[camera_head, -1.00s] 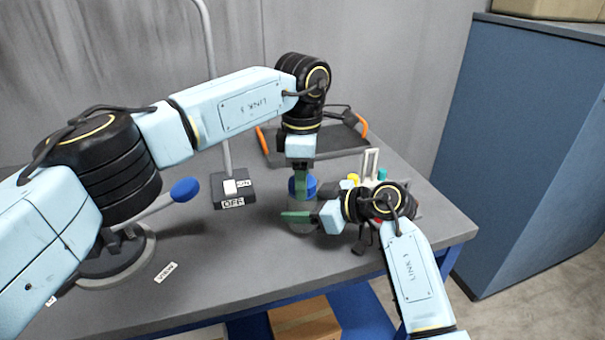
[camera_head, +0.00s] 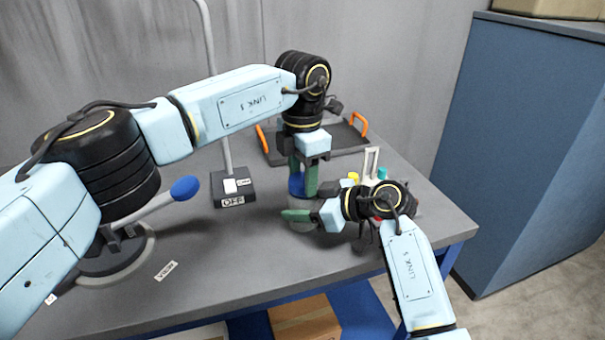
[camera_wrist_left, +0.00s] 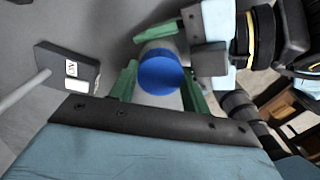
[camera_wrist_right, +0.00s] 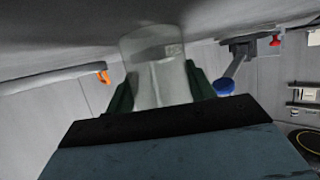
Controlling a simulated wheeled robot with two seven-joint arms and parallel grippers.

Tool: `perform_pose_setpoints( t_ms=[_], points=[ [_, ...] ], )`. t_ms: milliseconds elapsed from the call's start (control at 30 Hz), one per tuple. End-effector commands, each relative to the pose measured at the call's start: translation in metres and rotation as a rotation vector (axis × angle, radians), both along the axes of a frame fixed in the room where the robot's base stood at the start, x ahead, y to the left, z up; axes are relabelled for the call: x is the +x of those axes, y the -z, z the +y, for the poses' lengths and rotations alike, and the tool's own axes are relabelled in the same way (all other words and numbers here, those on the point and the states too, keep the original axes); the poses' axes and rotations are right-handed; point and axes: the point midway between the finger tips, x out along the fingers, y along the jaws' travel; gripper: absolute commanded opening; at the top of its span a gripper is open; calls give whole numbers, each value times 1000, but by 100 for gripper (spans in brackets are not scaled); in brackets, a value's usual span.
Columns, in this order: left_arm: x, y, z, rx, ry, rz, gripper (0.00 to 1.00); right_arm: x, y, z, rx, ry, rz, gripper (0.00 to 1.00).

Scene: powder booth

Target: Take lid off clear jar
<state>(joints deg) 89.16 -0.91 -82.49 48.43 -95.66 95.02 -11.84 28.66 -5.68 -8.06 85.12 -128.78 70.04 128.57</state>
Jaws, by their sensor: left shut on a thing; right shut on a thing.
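The clear jar (camera_head: 299,204) stands near the middle of the table with its blue lid (camera_head: 295,184) at its top. My left gripper (camera_head: 303,186) points down from above, its green fingers on either side of the lid and shut on it. The round blue lid (camera_wrist_left: 160,72) also shows between the fingers in the left wrist view. My right gripper (camera_head: 300,217) comes from the right and is shut on the jar's body. The see-through jar (camera_wrist_right: 155,70) fills the space between its fingers in the right wrist view. Fingers partly hide the jar; I cannot tell whether the lid is loose.
A switch box (camera_head: 233,190) with a pole stands left of the jar. A blue-knobbed lever (camera_head: 185,189) is farther left. A dark tray (camera_head: 345,138) with orange handles lies behind. A holder with small coloured items (camera_head: 372,165) is close on the right. The front table area is clear.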

Motion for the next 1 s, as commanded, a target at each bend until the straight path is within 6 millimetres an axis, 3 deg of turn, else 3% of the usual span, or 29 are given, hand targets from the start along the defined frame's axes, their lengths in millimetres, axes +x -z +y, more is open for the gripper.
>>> perform_pose_setpoints(
  t_ms=[133, 167, 300, 700, 1000],
  points=[
    [0, 0, 0, 0, 2, 0, 20, 0, 1, 0, 0, 0, 1, 0],
    [0, 0, 0, 0, 2, 0, 51, 0, 1, 0, 0, 0, 1, 0],
    [-1, 0, 0, 0, 4, 2, 69, 0, 1, 0, 0, 0, 1, 0],
    [-3, -2, -4, -3, 12, 6, 69, 1, 1, 0, 0, 3, 1, 0],
    [-1, -39, -2, -3, 8, -1, 69, 0, 1, 0, -1, -1, 2, 0]
  ],
)
